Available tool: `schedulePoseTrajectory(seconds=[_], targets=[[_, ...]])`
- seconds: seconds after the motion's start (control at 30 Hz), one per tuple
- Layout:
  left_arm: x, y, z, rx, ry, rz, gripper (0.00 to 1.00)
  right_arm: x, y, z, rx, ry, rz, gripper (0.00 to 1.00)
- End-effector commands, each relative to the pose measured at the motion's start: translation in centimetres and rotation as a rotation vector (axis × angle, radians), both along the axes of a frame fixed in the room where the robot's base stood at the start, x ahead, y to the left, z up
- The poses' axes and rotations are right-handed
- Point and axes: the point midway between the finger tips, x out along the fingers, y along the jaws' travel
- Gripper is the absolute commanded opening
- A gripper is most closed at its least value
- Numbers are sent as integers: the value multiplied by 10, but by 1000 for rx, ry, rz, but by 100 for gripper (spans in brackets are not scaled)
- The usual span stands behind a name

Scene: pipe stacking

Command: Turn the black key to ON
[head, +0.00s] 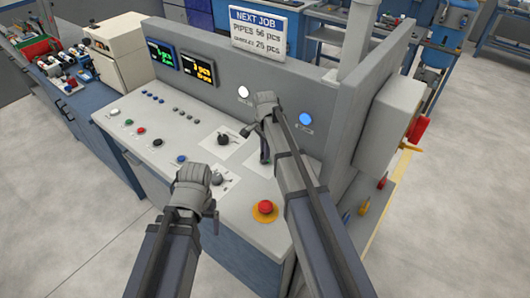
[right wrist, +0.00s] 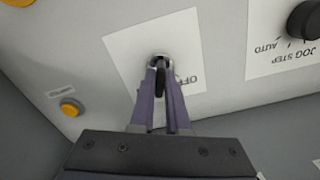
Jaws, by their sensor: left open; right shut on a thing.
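The black key (right wrist: 160,82) stands in a round metal lock on a white label plate (right wrist: 127,55). The word OFF (right wrist: 190,79) shows upside down beside it in the right wrist view. No ON mark is visible. My right gripper (right wrist: 162,97) is shut on the key, one finger on each side of it. In the head view my right gripper (head: 265,155) reaches down to the panel and mostly hides the key.
A black JOG STEP AUTO selector knob (head: 223,139) sits left of my right gripper. A red mushroom button (head: 265,207) on a yellow base is near the front edge. An upright panel with two displays (head: 197,68) and a lit blue button (head: 306,119) stands behind.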

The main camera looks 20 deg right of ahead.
Motion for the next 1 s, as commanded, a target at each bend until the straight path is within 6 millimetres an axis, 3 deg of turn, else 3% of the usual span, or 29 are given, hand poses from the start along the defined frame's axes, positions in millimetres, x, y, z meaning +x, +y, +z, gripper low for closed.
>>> schedulePoseTrajectory(seconds=[0.5, 1.0], targets=[[0, 0, 0, 0, 0, 0, 87, 0, 0, 0, 0, 0, -345, 0], [0, 0, 0, 0, 0, 0, 87, 0, 0, 0, 0, 0, -428, 0]])
